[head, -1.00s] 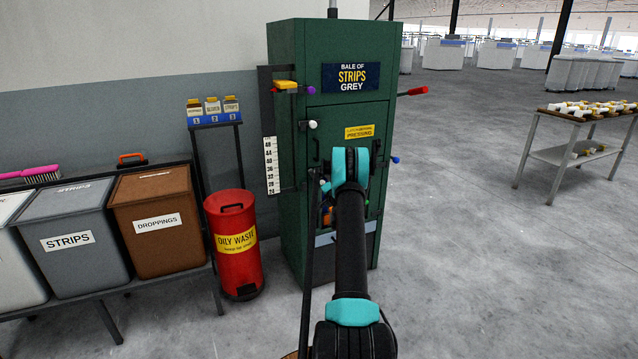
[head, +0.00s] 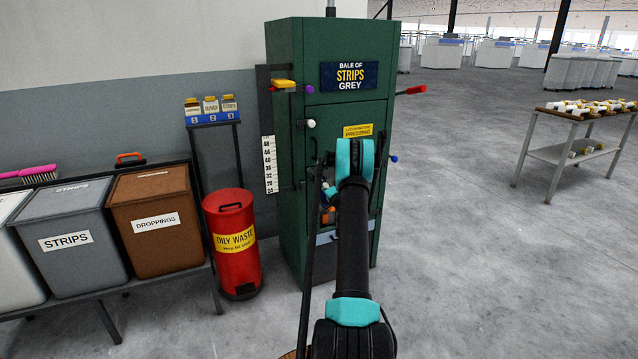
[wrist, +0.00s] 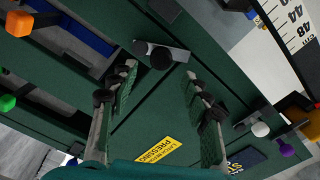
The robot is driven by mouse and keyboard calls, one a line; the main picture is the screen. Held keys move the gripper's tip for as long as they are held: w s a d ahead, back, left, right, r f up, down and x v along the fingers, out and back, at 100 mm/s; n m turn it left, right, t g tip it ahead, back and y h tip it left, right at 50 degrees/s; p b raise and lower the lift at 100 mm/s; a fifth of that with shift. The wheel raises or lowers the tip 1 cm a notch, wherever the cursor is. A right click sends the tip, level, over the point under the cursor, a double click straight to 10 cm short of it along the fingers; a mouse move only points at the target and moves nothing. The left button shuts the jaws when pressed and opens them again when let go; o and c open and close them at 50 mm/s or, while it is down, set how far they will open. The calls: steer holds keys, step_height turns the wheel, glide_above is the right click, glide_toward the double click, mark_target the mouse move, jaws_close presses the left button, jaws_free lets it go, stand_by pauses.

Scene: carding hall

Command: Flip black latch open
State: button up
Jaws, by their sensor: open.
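The black latch (wrist: 160,55), a dark round knob on a grey plate, shows at the top middle of the wrist view, on the green press front. My gripper (wrist: 160,76) is open and empty, with one finger on each side. The latch lies just beyond the fingertips, roughly between their lines; no contact is visible. In the head view the green press (head: 288,150) stands ahead. My arm's wrist covers part of its front, so the fingers and the latch cannot be made out clearly there.
White (wrist: 260,130), purple (wrist: 286,150), orange (wrist: 18,22) and green (wrist: 7,103) knobs stick out around the press. A red oily waste bin (head: 232,245) and a brown droppings bin (head: 157,225) stand to the left. The floor on the right is clear up to a table (head: 560,155).

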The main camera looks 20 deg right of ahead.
steer(key=s, duration=0.6)
steer(key=shift+s, duration=0.3)
steer(key=shift+d, duration=0.1)
steer(key=s+a+r+n+g+y, duration=0.25)
steer(key=s+a+r, duration=0.25)
steer(key=a, duration=0.6)
steer(key=s+a+r+n+g+y, duration=0.25)
steer(key=s+a+r+n, duration=0.2)
steer(key=a, duration=0.65)
steer(key=s+a+n+g+h, duration=0.1)
steer(key=s+a+g, duration=0.1)
steer(key=s+a, duration=0.45)
steer(key=s+a+n+g, duration=0.2)
steer(key=s+a, duration=0.1)
steer(key=s, duration=0.6)
steer(key=s+f+n+g+h, duration=0.1)
steer(key=s+f+g+h, duration=0.1)
steer(key=s, duration=1.1)
steer(key=s+f+n+g+h, duration=0.1)
steer(key=s+f+g+h, duration=0.1)
steer(key=s, duration=1.2)
steer(key=shift+s+d+f+g+h, duration=0.15)
steer(key=shift+d+f+g+h, duration=0.2)
steer(key=shift+f, duration=0.55)
